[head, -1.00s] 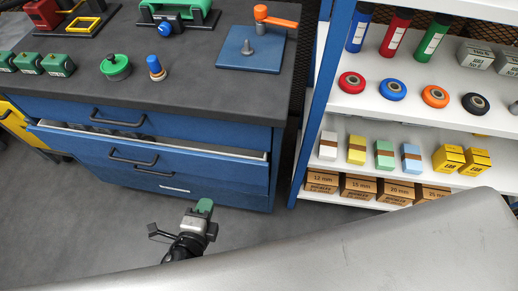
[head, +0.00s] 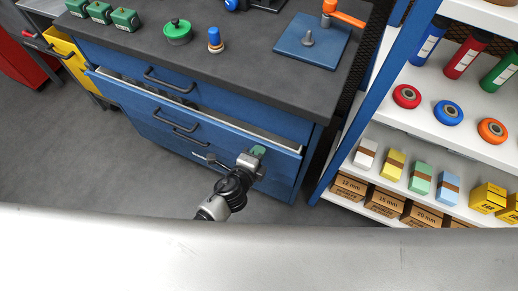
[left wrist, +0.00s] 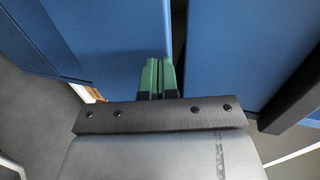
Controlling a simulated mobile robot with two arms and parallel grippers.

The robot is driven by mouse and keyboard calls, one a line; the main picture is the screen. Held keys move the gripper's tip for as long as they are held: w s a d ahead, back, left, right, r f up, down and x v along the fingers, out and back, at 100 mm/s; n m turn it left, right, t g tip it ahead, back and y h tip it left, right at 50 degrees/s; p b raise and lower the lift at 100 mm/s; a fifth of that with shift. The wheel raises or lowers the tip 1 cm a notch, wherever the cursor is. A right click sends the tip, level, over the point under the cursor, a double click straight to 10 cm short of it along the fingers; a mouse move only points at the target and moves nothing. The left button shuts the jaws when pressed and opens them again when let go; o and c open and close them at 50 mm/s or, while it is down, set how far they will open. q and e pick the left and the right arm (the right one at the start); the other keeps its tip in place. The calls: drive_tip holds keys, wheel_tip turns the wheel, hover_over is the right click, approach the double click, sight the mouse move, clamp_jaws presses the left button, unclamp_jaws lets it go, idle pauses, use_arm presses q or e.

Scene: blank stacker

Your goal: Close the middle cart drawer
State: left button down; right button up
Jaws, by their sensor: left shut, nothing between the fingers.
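The blue cart's middle drawer (head: 130,102) is pulled out. Its pale top rim and part of its inside show below the closed top drawer (head: 215,96). A dark bar handle (head: 172,121) is on its front. My left gripper (head: 257,152), with green fingertips, is at the right part of the drawer front, away from the handle. In the left wrist view the green fingers (left wrist: 157,76) are together and empty, pointing at a blue panel (left wrist: 105,40). I cannot tell whether they touch it. My right gripper is not in view.
A shelf unit with a blue post (head: 385,95) stands just right of the cart. The cart's dark top (head: 265,75) holds a blue plate (head: 312,42) and several small parts. Grey floor (head: 60,140) is open at the left.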

sight(265, 139)
use_arm(q)
drive_tip(key=shift+w+d, duration=0.2)
drive_tip(key=shift+w, duration=0.15)
drive_tip(key=w, duration=0.1)
drive_tip(key=w+d, duration=0.1)
drive_tip(key=w, duration=0.2)
drive_tip(key=shift+d+b, duration=0.3)
drive_tip(key=shift+w+r, duration=0.15)
drive_tip(key=shift+r, duration=0.1)
